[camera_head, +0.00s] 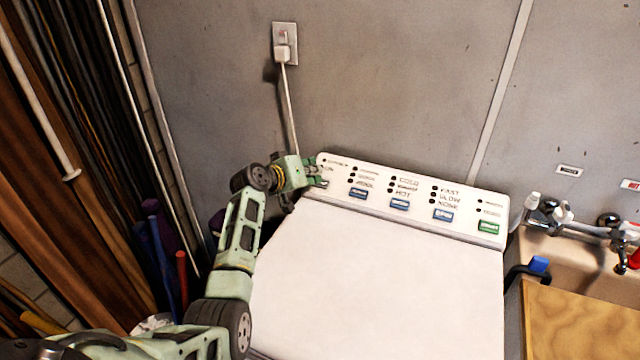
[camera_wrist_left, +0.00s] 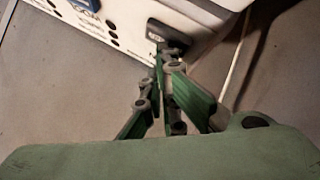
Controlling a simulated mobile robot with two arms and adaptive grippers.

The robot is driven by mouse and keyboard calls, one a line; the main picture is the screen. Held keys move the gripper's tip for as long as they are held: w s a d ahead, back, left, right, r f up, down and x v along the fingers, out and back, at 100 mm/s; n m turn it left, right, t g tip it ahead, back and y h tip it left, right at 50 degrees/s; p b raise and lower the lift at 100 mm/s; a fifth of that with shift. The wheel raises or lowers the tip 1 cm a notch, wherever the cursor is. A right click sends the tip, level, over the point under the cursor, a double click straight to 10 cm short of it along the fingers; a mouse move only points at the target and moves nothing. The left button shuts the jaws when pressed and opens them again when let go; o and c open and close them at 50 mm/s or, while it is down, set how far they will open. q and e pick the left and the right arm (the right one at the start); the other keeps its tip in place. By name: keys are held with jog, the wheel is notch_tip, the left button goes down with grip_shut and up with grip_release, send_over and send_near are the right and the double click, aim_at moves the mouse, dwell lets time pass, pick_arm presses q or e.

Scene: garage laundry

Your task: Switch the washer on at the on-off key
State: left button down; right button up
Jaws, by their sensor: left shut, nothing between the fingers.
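The white washer (camera_head: 380,275) stands in the middle of the head view, its sloped control panel (camera_head: 420,218) along the back edge. My left gripper (camera_head: 320,182) is shut and empty at the panel's left end. In the left wrist view, its closed fingertips (camera_wrist_left: 168,52) are at the lower edge of a dark key (camera_wrist_left: 160,32) with small, unreadable lettering. I cannot tell whether they press it or only hover. In the head view the gripper hides that key. My right gripper is not in view.
The panel also has several blue keys (camera_head: 400,204) and a green key (camera_head: 489,227). A plugged cord (camera_head: 290,110) hangs from the wall socket behind the gripper. A sink with taps (camera_head: 610,220) and a wooden board (camera_head: 580,320) are at the right. Planks and poles (camera_head: 60,150) crowd the left.

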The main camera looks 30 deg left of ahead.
pick_arm(q)
jog(key=shift+f+b, duration=0.3)
jog(key=shift+f, duration=0.1)
jog(key=shift+d, duration=0.1)
dwell(0.6)
jog(key=shift+s+d+r+p, duration=0.1)
jog(key=shift+r+p, duration=0.6)
jog(key=shift+p, duration=0.25)
jog(key=shift+s+r, duration=0.1)
jog(key=shift+r, duration=0.05)
